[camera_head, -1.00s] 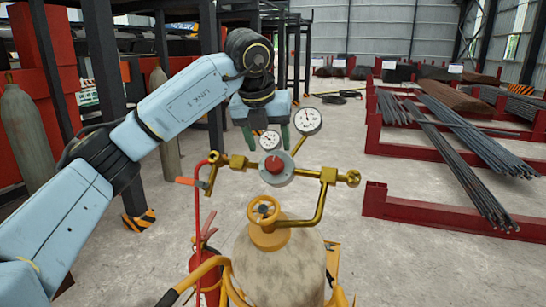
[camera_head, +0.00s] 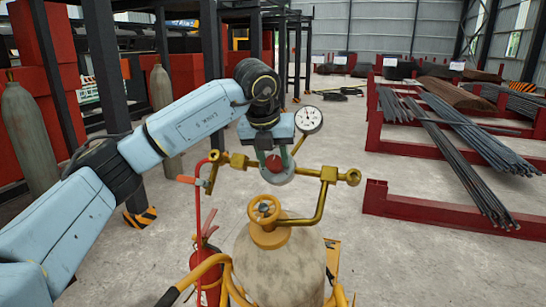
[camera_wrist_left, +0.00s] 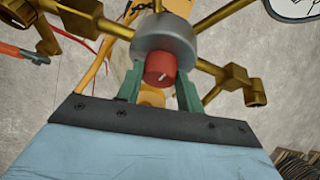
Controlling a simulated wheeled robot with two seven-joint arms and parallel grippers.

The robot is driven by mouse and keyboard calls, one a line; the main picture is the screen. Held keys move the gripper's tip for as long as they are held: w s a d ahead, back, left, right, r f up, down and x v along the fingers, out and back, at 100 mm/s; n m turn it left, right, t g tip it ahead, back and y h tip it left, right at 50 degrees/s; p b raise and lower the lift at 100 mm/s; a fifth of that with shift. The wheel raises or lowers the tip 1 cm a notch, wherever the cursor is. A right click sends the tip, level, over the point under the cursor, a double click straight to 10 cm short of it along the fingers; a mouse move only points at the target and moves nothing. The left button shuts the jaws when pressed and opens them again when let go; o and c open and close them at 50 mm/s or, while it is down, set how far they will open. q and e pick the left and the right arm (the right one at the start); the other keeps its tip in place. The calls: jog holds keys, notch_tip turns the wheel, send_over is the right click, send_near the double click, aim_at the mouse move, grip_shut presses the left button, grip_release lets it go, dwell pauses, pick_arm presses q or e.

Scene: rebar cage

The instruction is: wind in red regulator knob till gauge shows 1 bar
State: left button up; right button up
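The red regulator knob (camera_head: 273,163) sits on the front of the round grey regulator body (camera_head: 280,178), on brass pipework above a gas cylinder (camera_head: 282,262). My left gripper (camera_head: 273,157) has come down over the knob from above. In the left wrist view, its green fingers (camera_wrist_left: 159,84) stand either side of the red knob (camera_wrist_left: 160,68), with small gaps showing; the gripper is open. The large white gauge (camera_head: 308,119) is in view, but its reading is too small to tell. The smaller gauge is hidden behind my left gripper. My right gripper is not in view.
A yellow handwheel (camera_head: 264,209) tops the cylinder. Brass pipes (camera_head: 328,185) extend both ways from the regulator. Red racks with rebar (camera_head: 455,150) are at the right, with clear floor between.

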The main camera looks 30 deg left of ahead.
pick_arm(q)
jog(key=shift+c, duration=0.6)
jog(key=shift+d+r+m+y+p, duration=0.1)
jog(key=shift+m+y+p, duration=0.55)
jog(key=shift+m, duration=0.45)
jog(key=shift+d+m+y, duration=0.1)
jog(key=shift+m+y, duration=0.45)
jog(key=shift+m, duration=0.45)
jog(key=shift+d+m+y, duration=0.1)
jog(key=shift+m+y, duration=0.5)
jog(key=shift+m, duration=0.5)
jog(key=o, duration=1)
